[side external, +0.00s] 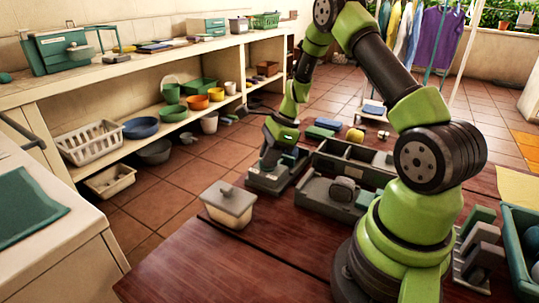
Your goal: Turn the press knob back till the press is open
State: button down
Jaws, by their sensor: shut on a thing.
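My gripper (271,163) reaches down at the far left edge of the wooden table. Its fingers are shut on what seems to be the press knob, which is mostly hidden between and behind them. The press (263,183) looks like a low grey block under the fingers, standing on the table. I cannot tell from this view how far the press is open or how the knob is turned.
A lidded cream box (229,205) stands left of the press. A grey device with a round part (341,190) and a dark divided tray (352,157) stand to the right. The table's front is clear.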

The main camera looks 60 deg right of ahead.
jog(key=n+g, duration=0.1)
jog(key=n, duration=0.3)
jog(key=shift+w+y, duration=0.1)
jog(key=shift+y, duration=0.3)
jog(key=n+g, duration=0.2)
jog(key=n, duration=0.3)
jog(key=n+g, duration=0.2)
jog(key=n, duration=0.2)
jog(key=shift+w, duration=0.15)
jog(key=shift+n+g+h, duration=0.4)
jog(key=shift+n+g, duration=0.1)
jog(key=shift+n, duration=1.3)
jog(key=c, duration=1.1)
grip_release()
jog(key=v, duration=1)
